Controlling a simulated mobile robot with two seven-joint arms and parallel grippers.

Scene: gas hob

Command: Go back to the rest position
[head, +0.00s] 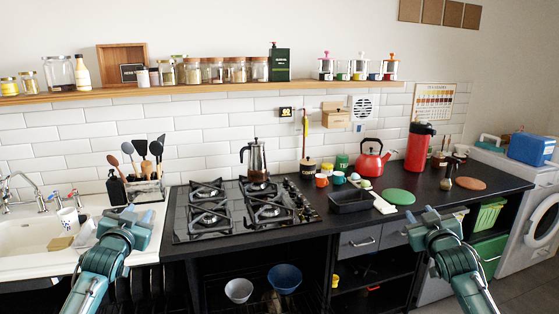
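My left gripper (124,222) is at the left, in front of the sink and left of the gas hob (240,218). My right gripper (430,224) is at the right, in front of the counter edge and the drawers. Both arms reach up from the bottom of the head view, well apart from each other. I see no object held in either gripper. The fingers are small and seen from behind, so their opening is unclear.
A black tray (350,202), a red kettle (371,160), a red flask (418,148) and cups stand on the black counter (420,204). A utensil rack (146,188) stands by the sink (28,236). A washing machine (530,210) is at the far right. Bowls sit below the hob.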

